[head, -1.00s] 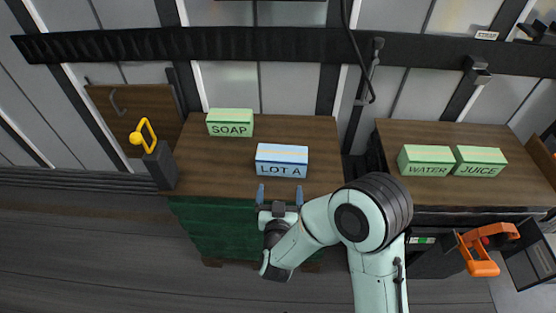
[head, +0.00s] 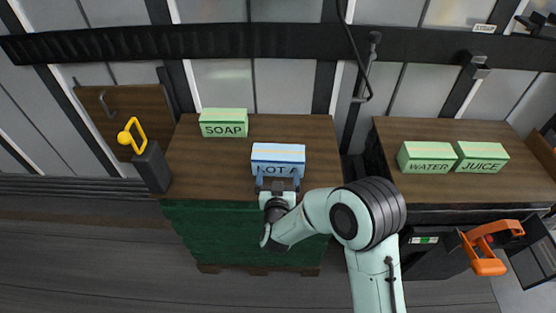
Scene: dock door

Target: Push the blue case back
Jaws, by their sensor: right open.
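The blue case (head: 278,154), marked LOT A, sits near the front edge of the left brown worktop (head: 215,173). My right gripper (head: 278,183) is open at the near side of the case. Its two blue fingertips overlap the lower front face and cover part of the lettering; I cannot tell for sure whether they touch it. My left gripper is not in view.
A green SOAP case (head: 223,123) stands behind and left of the blue case. Green WATER (head: 427,157) and JUICE (head: 481,157) cases stand on the right worktop (head: 430,130). The worktop behind the blue case is clear up to the wall.

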